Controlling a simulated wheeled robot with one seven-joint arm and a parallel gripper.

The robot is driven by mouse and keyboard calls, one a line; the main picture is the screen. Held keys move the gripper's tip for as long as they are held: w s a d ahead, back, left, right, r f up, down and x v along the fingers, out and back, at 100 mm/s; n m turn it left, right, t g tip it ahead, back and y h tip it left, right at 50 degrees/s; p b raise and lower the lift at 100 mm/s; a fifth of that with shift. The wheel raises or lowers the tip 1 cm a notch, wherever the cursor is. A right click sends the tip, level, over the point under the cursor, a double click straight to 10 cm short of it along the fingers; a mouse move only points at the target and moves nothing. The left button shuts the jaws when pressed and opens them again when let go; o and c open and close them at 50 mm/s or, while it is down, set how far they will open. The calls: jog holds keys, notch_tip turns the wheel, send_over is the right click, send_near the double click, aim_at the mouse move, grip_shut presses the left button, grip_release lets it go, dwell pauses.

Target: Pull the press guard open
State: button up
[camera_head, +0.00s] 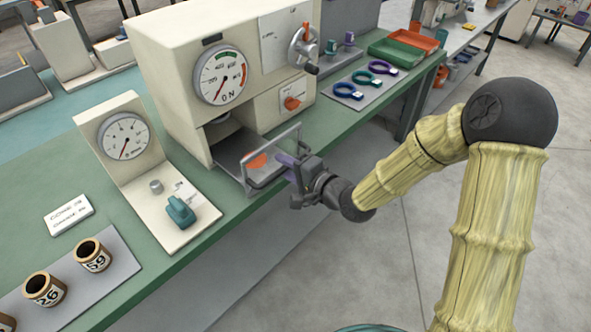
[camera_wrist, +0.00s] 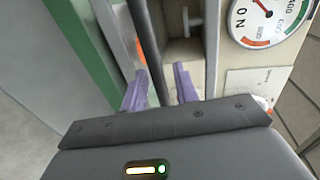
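The press (camera_head: 215,75) is a cream housing with a round dial and an opening low at its front. The press guard (camera_head: 271,142) is a thin grey frame standing at the front of that opening, by the grey press bed with an orange piece on it. My gripper (camera_head: 288,168) is at the right part of the guard, at the bench's front edge. In the wrist view my two purple fingers (camera_wrist: 161,80) stand apart. A dark upright bar (camera_wrist: 149,45), seemingly part of the guard, runs between them, with a gap showing on its right. Contact is hidden.
Several coloured rings (camera_head: 366,77) and trays (camera_head: 396,49) lie to the right. The floor before the bench is clear.

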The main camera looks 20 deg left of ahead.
jog(key=b+v, duration=1.1)
jog(key=v, duration=0.6)
jog(key=shift+d, duration=0.25)
jog(key=shift+f, duration=0.1)
dwell(0.4)
